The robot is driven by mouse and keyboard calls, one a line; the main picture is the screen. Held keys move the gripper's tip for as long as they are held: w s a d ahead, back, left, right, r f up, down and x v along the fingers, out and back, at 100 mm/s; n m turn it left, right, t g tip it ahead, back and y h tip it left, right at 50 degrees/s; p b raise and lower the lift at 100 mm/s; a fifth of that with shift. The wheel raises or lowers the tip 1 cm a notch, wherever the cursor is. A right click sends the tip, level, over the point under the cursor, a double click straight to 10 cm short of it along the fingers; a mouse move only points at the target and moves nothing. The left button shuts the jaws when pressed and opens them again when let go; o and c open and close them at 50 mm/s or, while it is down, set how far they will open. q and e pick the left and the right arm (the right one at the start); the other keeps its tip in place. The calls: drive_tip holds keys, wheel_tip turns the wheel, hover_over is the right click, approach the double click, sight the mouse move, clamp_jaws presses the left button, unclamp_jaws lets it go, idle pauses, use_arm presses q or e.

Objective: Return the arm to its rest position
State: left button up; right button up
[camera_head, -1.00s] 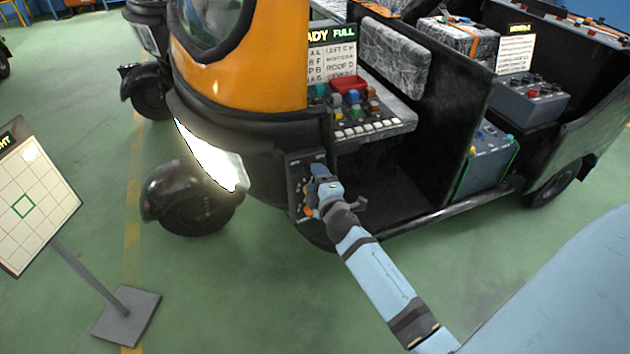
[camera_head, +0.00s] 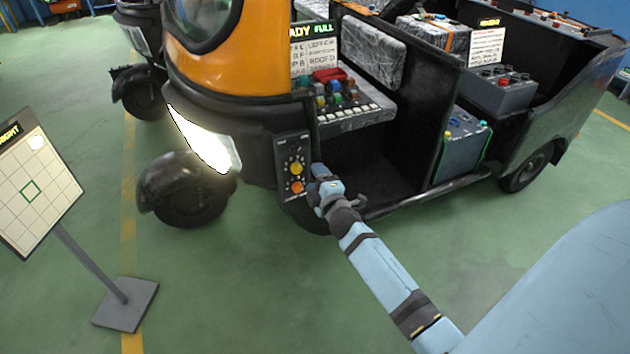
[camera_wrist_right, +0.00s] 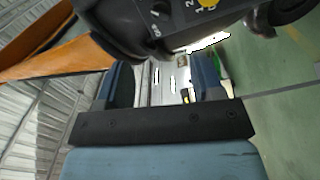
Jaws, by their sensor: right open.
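My right arm (camera_head: 383,273) reaches in from the lower right in the head view. Its gripper (camera_head: 319,171) is just right of and below the small dark control panel (camera_head: 294,165) on the rickshaw's front corner, and looks apart from it. In the right wrist view the gripper's two blue fingers (camera_wrist_right: 163,88) stand wide apart with nothing between them. The panel's lower edge shows at the top of that view, with a yellow knob (camera_wrist_right: 207,4). In the head view a yellow knob and an orange knob (camera_head: 297,187) are uncovered. My left gripper is not in view.
The orange and black rickshaw (camera_head: 230,50) fills the upper middle, with its lit headlight (camera_head: 203,140) and front wheel (camera_head: 188,190) left of the panel. A grid sign (camera_head: 38,190) stands at far left on a grey base (camera_head: 126,305). The green floor between is clear.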

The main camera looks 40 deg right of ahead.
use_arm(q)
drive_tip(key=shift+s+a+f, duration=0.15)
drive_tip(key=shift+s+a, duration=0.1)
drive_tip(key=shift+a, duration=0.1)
use_arm(e)
drive_tip(key=shift+s, duration=0.2)
drive_tip(key=shift+f, duration=0.1)
drive_tip(key=s+a+f+m+g+y, duration=0.2)
drive_tip(key=s+a+f+m, duration=0.2)
drive_tip(key=s+a, duration=0.4)
drive_tip(key=s+a+f+m+g+y, duration=0.35)
drive_tip(key=s+a, duration=0.35)
drive_tip(key=s, duration=0.4)
drive_tip(key=s+a+f+m+g+y, duration=0.25)
drive_tip(key=s+a+f, duration=0.25)
drive_tip(key=s+a, duration=0.3)
use_arm(q)
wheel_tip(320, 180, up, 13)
drive_tip(key=p, duration=1.4)
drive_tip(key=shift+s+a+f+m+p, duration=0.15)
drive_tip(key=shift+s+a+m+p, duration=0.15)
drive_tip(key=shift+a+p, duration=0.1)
use_arm(e)
wheel_tip(320, 180, up, 13)
drive_tip(key=s+d+t+h, duration=0.1)
drive_tip(key=d, duration=0.1)
drive_tip(key=shift+d+r, duration=0.15)
drive_tip(key=shift+d, duration=0.05)
